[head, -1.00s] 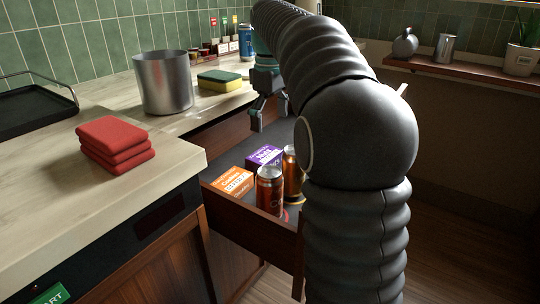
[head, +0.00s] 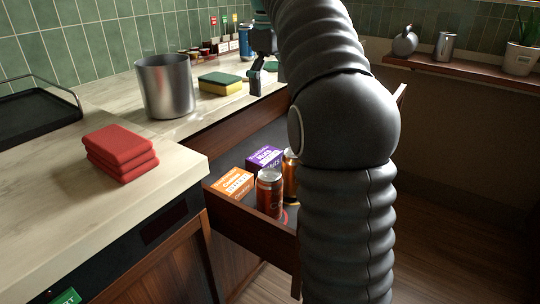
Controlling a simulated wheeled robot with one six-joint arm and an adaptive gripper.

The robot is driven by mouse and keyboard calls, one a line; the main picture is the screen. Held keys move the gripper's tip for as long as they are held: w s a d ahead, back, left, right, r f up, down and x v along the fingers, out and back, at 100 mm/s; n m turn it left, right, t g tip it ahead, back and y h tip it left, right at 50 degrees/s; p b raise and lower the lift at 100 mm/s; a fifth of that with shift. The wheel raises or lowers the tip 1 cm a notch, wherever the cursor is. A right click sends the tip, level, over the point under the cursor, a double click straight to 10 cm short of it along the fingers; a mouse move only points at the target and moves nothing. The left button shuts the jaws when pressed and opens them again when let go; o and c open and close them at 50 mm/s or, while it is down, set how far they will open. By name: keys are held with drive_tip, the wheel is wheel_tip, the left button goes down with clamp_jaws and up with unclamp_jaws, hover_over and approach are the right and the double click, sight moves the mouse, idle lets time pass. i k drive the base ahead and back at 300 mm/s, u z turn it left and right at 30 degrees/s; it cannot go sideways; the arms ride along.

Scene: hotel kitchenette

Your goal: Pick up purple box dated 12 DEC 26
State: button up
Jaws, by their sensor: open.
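A purple box (head: 265,157) lies in the open drawer (head: 250,213), behind an orange box and near the cans. Its printed date is too small to read. My gripper (head: 257,88) is above and behind the drawer, near the counter edge, pointing down. It is open and empty, apart from the purple box. My arm hides part of the drawer's right side.
An orange box (head: 234,184) and an orange can (head: 269,192) sit in the drawer; a second can (head: 290,172) is partly hidden by my arm. A metal pot (head: 165,86), a sponge (head: 219,84) and folded red cloths (head: 120,153) are on the counter.

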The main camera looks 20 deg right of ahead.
sight(268, 156)
drive_tip(key=k, duration=1)
